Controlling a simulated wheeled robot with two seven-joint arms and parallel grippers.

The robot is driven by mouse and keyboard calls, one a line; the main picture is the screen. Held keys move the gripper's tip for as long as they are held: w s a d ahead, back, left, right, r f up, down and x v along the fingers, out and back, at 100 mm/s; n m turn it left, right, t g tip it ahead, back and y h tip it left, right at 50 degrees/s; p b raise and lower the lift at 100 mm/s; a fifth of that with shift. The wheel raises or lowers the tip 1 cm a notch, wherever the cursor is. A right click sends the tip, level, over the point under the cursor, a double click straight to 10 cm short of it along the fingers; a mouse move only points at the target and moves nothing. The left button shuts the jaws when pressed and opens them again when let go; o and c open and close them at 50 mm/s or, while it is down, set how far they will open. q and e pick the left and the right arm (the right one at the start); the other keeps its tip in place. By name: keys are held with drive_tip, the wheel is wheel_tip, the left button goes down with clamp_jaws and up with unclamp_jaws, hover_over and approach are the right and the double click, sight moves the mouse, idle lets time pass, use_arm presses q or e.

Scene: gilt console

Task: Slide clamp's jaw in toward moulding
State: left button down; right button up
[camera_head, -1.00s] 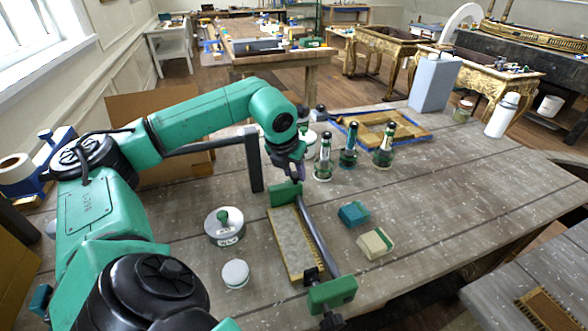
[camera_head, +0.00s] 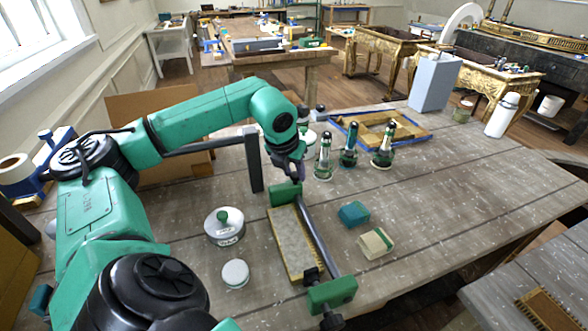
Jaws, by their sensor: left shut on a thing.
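The clamp lies on the table with a dark bar (camera_head: 312,232) running along the right side of the moulding (camera_head: 292,243), a flat grey piece with gilt edges. One green jaw (camera_head: 284,194) is at the moulding's far end; whether it touches cannot be told. The other green jaw (camera_head: 332,293), with a black screw, is at the near end. My left gripper (camera_head: 294,176) is down at the far jaw and shut on the clamp there; its fingertips are partly hidden. My right gripper is not in view.
Three dark bottles (camera_head: 349,152) stand beyond the clamp. A lidded tin (camera_head: 225,226) and a white round lid (camera_head: 235,273) are left of it. A teal block (camera_head: 354,213) and a cream block (camera_head: 375,242) lie right.

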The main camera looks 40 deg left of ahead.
use_arm(q)
drive_tip(key=shift+s+d+f+b, duration=0.1)
drive_tip(key=shift+d+f+b, duration=0.1)
drive_tip(key=shift+b, duration=0.25)
drive_tip(key=shift+s+d, duration=0.15)
drive_tip(key=shift+d, duration=0.15)
drive_tip(key=shift+d+r, duration=0.1)
drive_tip(key=shift+r, duration=0.15)
drive_tip(key=c, duration=0.5)
unclamp_jaws()
drive_tip(key=p+v, duration=0.1)
drive_tip(key=v, duration=1.3)
drive_tip(key=shift+s+r, duration=0.25)
